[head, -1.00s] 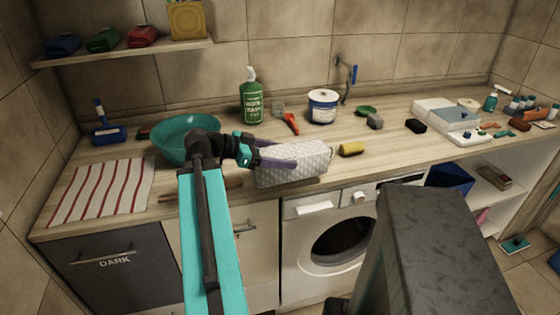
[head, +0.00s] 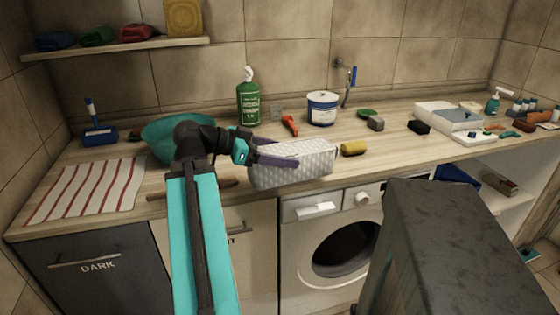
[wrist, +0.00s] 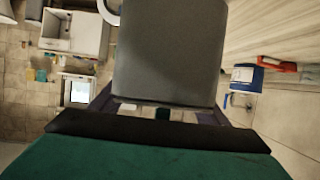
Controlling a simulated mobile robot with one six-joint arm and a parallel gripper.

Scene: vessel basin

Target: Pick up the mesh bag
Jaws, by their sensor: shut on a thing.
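The mesh bag (head: 312,165) is a pale, dimpled, box-like bundle at the counter's front edge, above the washing machine. My gripper (head: 280,158) reaches it from the left, with its purple fingers closed on the bag's sides; the near finger lies across its front face. The far finger is mostly hidden behind the bag. In the wrist view a large plain grey block, which seems to be the bag (wrist: 165,50), sits between the fingers and fills the upper middle. I cannot tell whether the bag's underside touches the counter.
A teal bowl (head: 158,138) stands behind my arm, and a striped cloth (head: 88,190) lies at left. A green bottle (head: 248,103), red tool (head: 290,125), white tub (head: 322,108) and yellow sponge (head: 353,148) stand near the bag. The washing machine (head: 345,250) is below.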

